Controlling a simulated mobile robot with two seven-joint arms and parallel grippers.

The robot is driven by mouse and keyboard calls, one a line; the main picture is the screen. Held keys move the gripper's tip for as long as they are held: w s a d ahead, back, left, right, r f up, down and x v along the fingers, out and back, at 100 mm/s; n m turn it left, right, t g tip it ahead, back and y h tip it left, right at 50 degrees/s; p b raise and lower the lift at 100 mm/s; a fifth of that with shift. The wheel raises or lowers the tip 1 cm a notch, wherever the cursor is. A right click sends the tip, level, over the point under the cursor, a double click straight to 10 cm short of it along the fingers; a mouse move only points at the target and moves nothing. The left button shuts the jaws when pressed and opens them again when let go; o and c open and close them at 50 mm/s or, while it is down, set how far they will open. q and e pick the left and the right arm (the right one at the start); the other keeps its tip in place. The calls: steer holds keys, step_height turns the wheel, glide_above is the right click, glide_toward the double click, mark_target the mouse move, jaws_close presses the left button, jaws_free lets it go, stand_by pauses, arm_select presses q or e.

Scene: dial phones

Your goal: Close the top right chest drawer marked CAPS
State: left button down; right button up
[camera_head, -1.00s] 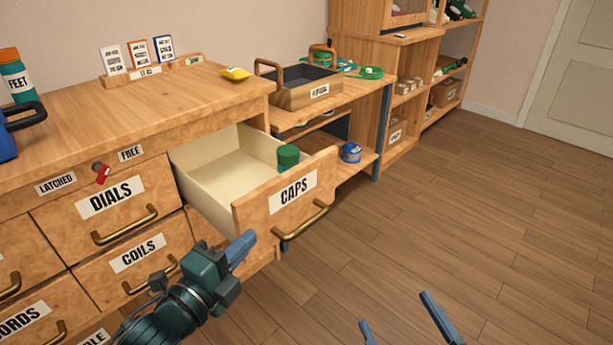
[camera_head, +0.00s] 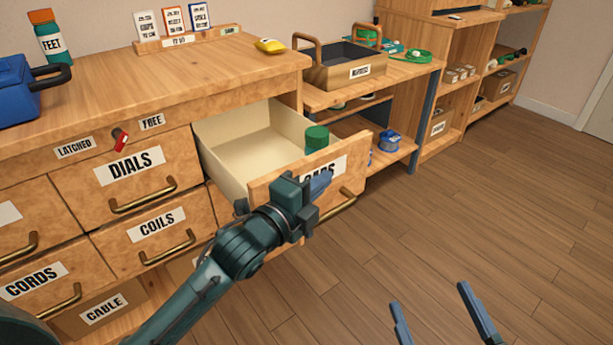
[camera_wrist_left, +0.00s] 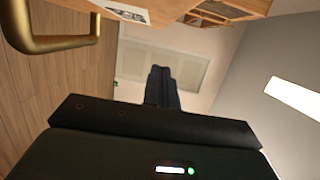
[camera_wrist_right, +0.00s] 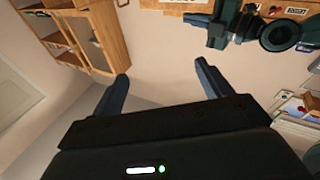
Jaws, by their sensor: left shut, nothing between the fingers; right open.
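The CAPS drawer (camera_head: 345,168) stands pulled out at the top right of the wooden chest (camera_head: 75,118), with a green cylinder (camera_head: 317,138) inside near its front. My left gripper (camera_head: 320,184) is shut and empty, in front of the drawer face, and covers part of the CAPS label. Whether it touches the face I cannot tell. The brass drawer handle (camera_head: 335,207) is partly behind it and also shows in the left wrist view (camera_wrist_left: 60,42). My right gripper (camera_head: 440,312) is open and empty over the floor, right of the drawer.
A red latch knob (camera_head: 120,140) sits between the LATCHED and FREE labels. The DIALS (camera_head: 150,165) and COILS (camera_head: 160,225) drawers look shut. A bench with a handled tray (camera_head: 345,72) stands right of the chest. The floor (camera_head: 480,210) at right is clear.

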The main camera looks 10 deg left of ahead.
mark_target(306, 171)
arm_select(q)
steer(key=w+a, duration=0.1)
steer(key=w+a+b, duration=0.1)
steer(key=shift+w+a+f, duration=0.1)
steer(key=shift+w+a, duration=0.05)
steer(key=shift+a, duration=0.15)
steer(key=shift+w+a, duration=0.2)
steer(key=shift+a, duration=0.05)
arm_select(e)
steer(key=shift+w+a+r, duration=0.1)
steer(key=shift+a+r, duration=0.1)
